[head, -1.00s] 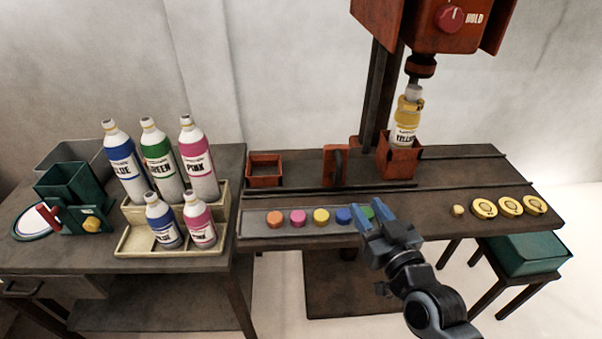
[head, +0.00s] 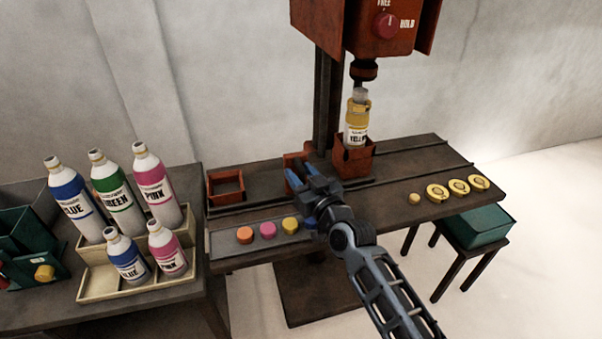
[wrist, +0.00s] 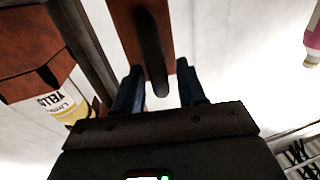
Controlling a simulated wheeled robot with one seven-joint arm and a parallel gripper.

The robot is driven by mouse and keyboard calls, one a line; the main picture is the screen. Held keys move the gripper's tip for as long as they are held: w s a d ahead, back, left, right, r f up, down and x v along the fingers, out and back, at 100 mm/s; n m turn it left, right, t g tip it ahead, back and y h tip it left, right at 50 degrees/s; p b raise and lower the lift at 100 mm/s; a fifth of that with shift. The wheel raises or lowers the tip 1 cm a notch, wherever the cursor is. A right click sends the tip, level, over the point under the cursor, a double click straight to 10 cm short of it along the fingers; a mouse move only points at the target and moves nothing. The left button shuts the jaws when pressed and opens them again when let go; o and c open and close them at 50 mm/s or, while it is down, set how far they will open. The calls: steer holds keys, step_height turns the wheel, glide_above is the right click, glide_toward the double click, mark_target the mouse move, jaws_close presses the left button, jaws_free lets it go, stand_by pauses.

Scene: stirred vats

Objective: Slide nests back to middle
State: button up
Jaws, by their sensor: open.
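One orange-red nest (head: 226,198), an open empty box, sits at the left of the rails on the bench. Another nest (head: 352,166) is at the right, under the mixer head, with a yellow-labelled bottle (head: 357,122) upright in it. Between them an upright orange plate (head: 291,158) is partly hidden behind my gripper (head: 302,172). In the wrist view the plate carries a dark bar handle (wrist: 153,55), which appears between the open fingers of my gripper (wrist: 158,84). I cannot tell whether they touch it. The yellow-labelled bottle (wrist: 62,103) also shows there, at left.
Orange, pink and yellow pucks lie on the front strip (head: 222,240); my arm covers its right part. The red mixer (head: 362,30) stands over the right nest. Yellow discs (head: 458,187) lie at right. A bottle rack (head: 140,280) stands at left.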

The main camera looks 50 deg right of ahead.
steer(key=shift+w, duration=0.1)
jaws_close()
stand_by(0.3)
